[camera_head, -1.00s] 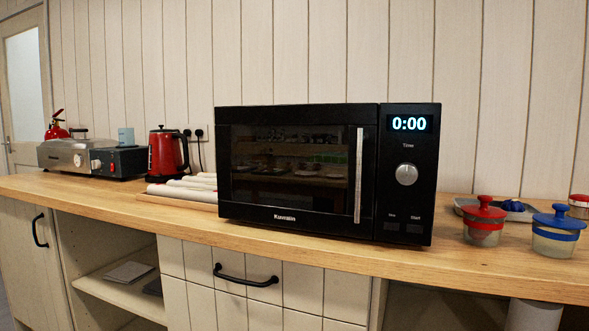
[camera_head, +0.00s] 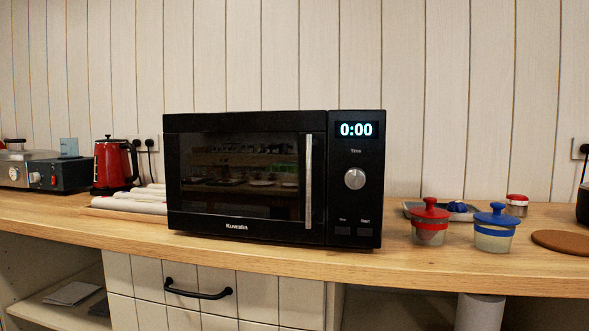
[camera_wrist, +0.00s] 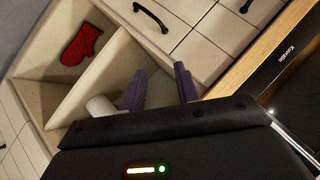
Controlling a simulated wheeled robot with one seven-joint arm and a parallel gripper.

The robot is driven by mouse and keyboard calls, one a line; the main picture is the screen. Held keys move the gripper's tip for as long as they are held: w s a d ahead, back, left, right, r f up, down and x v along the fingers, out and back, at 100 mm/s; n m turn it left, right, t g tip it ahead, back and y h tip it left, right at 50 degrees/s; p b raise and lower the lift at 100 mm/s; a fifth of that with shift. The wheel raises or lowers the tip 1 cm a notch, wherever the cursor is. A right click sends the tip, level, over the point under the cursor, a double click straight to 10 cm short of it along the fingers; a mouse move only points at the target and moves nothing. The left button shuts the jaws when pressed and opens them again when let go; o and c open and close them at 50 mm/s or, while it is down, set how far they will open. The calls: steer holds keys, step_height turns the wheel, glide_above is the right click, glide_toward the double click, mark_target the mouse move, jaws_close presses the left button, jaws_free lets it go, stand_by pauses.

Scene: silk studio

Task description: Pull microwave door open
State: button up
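The black microwave (camera_head: 345,210) stands on the wooden counter. Its dark glass door (camera_head: 240,170) is closed, and the vertical silver door handle (camera_head: 309,180) is on the door's right side, beside the control panel. The display reads 0:00. My gripper (camera_wrist: 162,88) shows only in the wrist view, with its two purple fingers apart and nothing between them. It is in front of the cabinets, apart from the microwave. The microwave's lower front edge (camera_wrist: 284,60) shows at the right of the wrist view.
The counter (camera_head: 420,265) also holds a red kettle (camera_head: 110,165), pale rolls (camera_head: 135,203), a red-lidded jar (camera_head: 430,220) and a blue-lidded jar (camera_head: 494,230). A black drawer handle (camera_head: 198,290) juts out below. A red oven mitt (camera_wrist: 82,45) lies in an open cabinet compartment.

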steer(key=w+a+r+m+t+y+b, duration=0.1)
steer(key=w+a+r+m+t, duration=0.25)
steer(key=r+m, duration=0.3)
steer(key=w+a+r+m+t+y, duration=0.1)
steer(key=w+a+r+m+t, duration=0.15)
steer(key=w+r+m, duration=0.35)
steer(key=m+t+h+b, duration=0.1)
steer(key=m+t+h, duration=0.5)
steer(key=m, duration=1.1)
glide_toward(309, 163)
steer(key=x, duration=0.4)
steer(key=p+x, duration=0.2)
steer(key=x, duration=0.4)
steer(key=shift+w+r, duration=0.15)
steer(key=shift+w, duration=0.15)
jaws_close()
